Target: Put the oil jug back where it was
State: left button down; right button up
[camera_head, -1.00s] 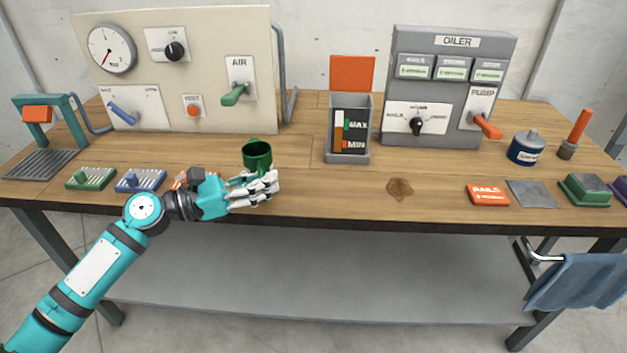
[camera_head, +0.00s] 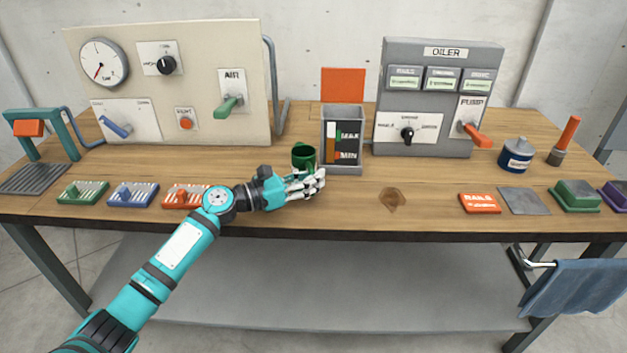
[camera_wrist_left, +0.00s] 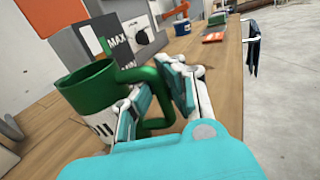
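The green oil jug (camera_head: 304,155) is just left of the grey tank with the MAX and MIN gauge (camera_head: 342,112). My left gripper (camera_head: 312,184) is at its near side. In the left wrist view the jug (camera_wrist_left: 92,95) looks upright, with an open top and a thick handle toward me. I cannot tell whether the jug's base touches the table. A brown mark (camera_head: 391,200) is on the tabletop right of the jug. My right gripper is not in view.
The oiler panel (camera_head: 438,95) with its orange pump lever stands behind right. Green, blue and red racks (camera_head: 133,194) line the front left. A RAILS block (camera_head: 479,203), a grey plate (camera_head: 524,201) and a blue can (camera_head: 516,155) are at right. The tabletop around the mark is clear.

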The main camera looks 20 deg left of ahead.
pick_arm(q)
jog(key=shift+f, duration=0.2)
jog(key=shift+f, duration=0.15)
jog(key=c, duration=1.5)
grip_release()
jog(key=shift+r, duration=0.25)
jog(key=p+v, duration=0.1)
jog(key=v, duration=1.1)
